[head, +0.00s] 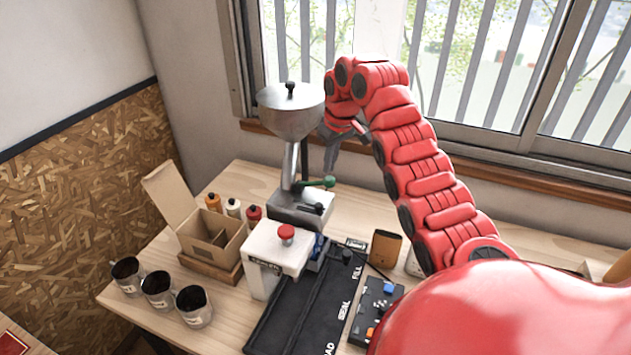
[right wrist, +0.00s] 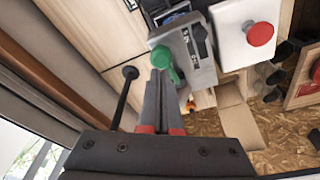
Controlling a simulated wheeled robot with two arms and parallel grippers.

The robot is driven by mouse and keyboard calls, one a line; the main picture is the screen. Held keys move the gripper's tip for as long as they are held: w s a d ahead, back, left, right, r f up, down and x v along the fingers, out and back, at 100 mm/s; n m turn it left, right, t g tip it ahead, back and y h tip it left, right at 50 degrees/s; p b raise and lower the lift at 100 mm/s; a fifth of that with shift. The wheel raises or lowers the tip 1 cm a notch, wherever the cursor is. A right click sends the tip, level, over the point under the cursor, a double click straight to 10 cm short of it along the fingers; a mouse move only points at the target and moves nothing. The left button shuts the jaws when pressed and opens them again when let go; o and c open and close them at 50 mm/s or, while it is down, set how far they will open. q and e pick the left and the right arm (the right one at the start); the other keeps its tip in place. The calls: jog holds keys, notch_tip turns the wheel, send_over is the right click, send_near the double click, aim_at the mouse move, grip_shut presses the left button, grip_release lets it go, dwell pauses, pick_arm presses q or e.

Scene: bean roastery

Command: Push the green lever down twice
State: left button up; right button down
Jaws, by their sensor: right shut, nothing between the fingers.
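The green lever (head: 318,183) sticks out to the right from the grey grinder base (head: 298,208), below the metal hopper (head: 291,110). In the right wrist view the lever's round green knob (right wrist: 162,56) shows just beyond my fingertips. My right gripper (head: 331,168) is shut and empty, pointing down directly above the lever's knob end. In the right wrist view its fingertips (right wrist: 160,76) overlap part of the lever. I cannot tell whether they touch it. My left gripper is not in view.
A white box with a red button (head: 286,232) stands in front of the grinder. An open cardboard box (head: 212,237), small bottles and metal cups (head: 158,290) are to the left. A black mat (head: 300,310) and a control panel (head: 375,308) lie at the front. The window is behind.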

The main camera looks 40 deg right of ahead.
aim_at(329, 178)
jog(key=shift+f, duration=0.2)
jog(key=shift+f+b, duration=2.05)
jog(key=shift+b, duration=0.05)
jog(key=shift+r+p, duration=1.95)
jog(key=shift+r, duration=1.1)
